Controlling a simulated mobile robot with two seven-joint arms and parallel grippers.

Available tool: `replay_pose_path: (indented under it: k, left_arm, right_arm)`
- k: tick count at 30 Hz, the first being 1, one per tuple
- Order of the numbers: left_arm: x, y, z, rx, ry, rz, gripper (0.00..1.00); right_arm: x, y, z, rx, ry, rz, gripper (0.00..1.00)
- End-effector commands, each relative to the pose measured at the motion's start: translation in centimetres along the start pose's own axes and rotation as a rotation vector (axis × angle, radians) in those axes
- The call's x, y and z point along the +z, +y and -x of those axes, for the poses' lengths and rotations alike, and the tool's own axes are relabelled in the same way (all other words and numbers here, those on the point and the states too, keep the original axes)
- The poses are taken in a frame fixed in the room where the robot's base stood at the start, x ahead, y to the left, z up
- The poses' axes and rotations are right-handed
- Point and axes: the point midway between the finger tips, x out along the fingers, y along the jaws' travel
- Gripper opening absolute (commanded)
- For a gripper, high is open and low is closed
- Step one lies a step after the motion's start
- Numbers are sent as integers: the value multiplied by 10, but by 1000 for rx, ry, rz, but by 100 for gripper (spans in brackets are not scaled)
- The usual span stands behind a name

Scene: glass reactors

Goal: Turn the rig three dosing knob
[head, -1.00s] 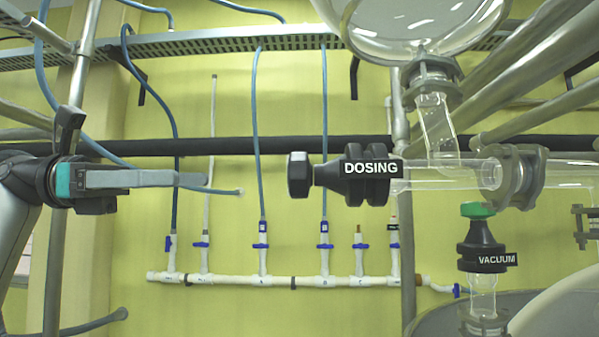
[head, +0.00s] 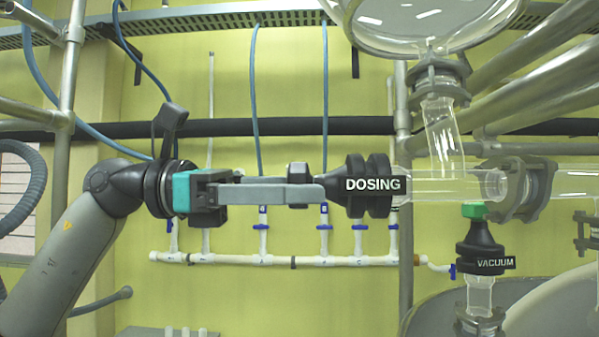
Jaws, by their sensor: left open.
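The black dosing knob (head: 298,170) sits at the left end of the black valve body labelled DOSING (head: 374,186), which joins a horizontal glass tube. My left gripper (head: 318,190) reaches in from the left, level with the knob. Its grey fingers overlap the knob, and the near finger hides the knob's middle. The top of the knob shows above the finger. The jaws are open, and I cannot tell whether either finger touches the knob. My right gripper is not in view.
A valve labelled VACUUM (head: 482,253) with a green cap stands at lower right. A glass vessel (head: 412,22) hangs above the dosing tube. A white manifold (head: 270,260) with blue taps runs along the yellow wall behind. Metal pipes cross at left and upper right.

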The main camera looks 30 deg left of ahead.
Motion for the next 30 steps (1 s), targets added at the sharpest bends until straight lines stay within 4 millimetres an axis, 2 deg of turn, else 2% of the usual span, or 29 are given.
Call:
replay_pose_path:
  k: [10, 30]
  left_arm:
    - [0, 0, -4, 0, -1, 0, 92]
    - [0, 0, -4, 0, 0, -1, 16]
  right_arm:
    - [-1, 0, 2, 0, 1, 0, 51]
    - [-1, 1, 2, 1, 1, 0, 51]
